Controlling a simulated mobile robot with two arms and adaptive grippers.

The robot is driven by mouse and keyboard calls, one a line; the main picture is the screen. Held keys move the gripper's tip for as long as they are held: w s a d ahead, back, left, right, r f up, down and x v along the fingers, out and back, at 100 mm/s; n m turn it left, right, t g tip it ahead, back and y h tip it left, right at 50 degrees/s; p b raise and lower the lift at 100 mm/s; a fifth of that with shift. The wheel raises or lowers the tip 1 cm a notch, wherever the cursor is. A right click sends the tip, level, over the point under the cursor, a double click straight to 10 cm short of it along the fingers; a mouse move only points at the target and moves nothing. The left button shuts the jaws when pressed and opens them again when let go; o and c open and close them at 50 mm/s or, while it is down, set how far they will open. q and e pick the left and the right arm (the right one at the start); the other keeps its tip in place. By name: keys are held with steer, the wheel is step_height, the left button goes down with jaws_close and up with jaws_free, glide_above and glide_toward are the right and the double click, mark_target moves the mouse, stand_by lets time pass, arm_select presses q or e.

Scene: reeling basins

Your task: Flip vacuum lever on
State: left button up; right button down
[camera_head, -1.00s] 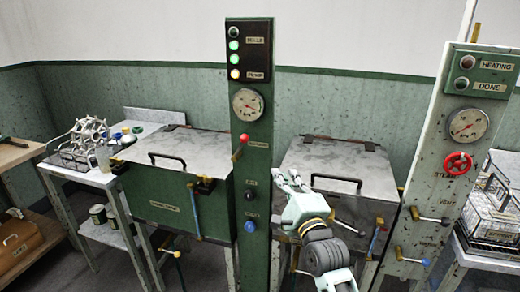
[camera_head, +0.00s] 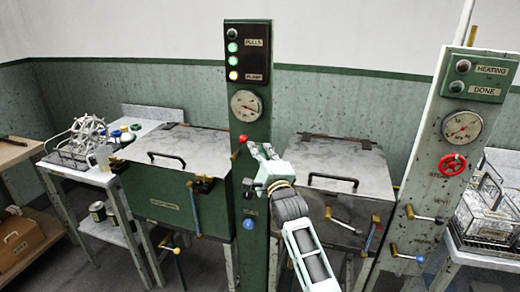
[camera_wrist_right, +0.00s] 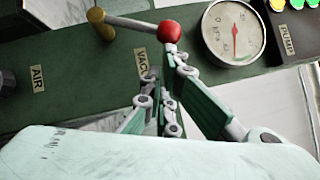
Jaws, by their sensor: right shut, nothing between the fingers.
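The vacuum lever has a red ball knob (camera_head: 243,139) and stands on the green control post (camera_head: 255,180). In the right wrist view the red knob (camera_wrist_right: 169,31) tops a pale rod that runs left to a brass pivot (camera_wrist_right: 101,24), above a partly covered "VACU" label (camera_wrist_right: 141,67). My right gripper (camera_head: 259,150) is shut and empty, its fingers just right of the knob in the head view. In the wrist view its fingertips (camera_wrist_right: 162,72) are just below the knob; I cannot tell whether they touch it. My left gripper is not in view.
A pressure gauge (camera_head: 246,105) and an indicator panel (camera_head: 247,52) with lit lamps sit higher on the post. Lidded basins stand left (camera_head: 177,150) and right (camera_head: 335,165) of it. A pale post (camera_head: 447,150) with a red wheel stands further right.

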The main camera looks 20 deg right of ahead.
steer(key=shift+r, duration=0.1)
steer(key=a+r+n+g+p, duration=0.1)
steer(key=p, duration=0.2)
steer(key=w+a+r+n+g+p, duration=0.1)
steer(key=n+p, duration=0.1)
steer(key=p, duration=0.2)
steer(key=w+r+n+g+p, duration=0.1)
steer(key=p, duration=0.2)
steer(key=shift+a+r+n+p, duration=0.2)
steer(key=shift+a+n+p, duration=0.1)
steer(key=shift+a+p, duration=0.1)
